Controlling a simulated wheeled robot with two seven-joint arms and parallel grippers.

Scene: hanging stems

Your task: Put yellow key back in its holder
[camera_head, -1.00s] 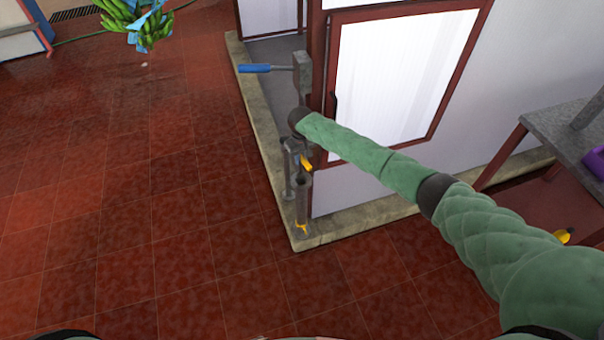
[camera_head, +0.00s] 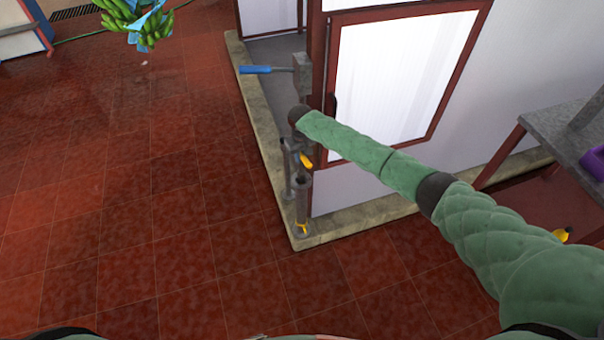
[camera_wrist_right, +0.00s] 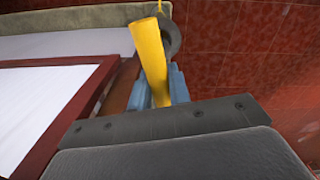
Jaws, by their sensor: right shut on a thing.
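The yellow key (camera_head: 306,161) is in my right gripper (camera_head: 294,152), beside the wall corner in the head view. In the right wrist view it is a thick yellow bar (camera_wrist_right: 149,48) between the blue fingertips of the right gripper (camera_wrist_right: 159,88). The holder appears to be the grey upright tube (camera_head: 302,205) just below the key, with a yellow part near its foot. Its round grey rim (camera_wrist_right: 173,38) shows just beyond the key's far end in the wrist view. I cannot tell whether the key touches the rim. My left gripper is out of view.
A blue-handled tool (camera_head: 256,69) sticks out left from a grey post above the right gripper. The white-panelled wall (camera_head: 400,80) stands close on the right, on a stone curb (camera_head: 262,150). A grey table (camera_head: 570,135) is at far right. The red tiled floor at left is mostly clear.

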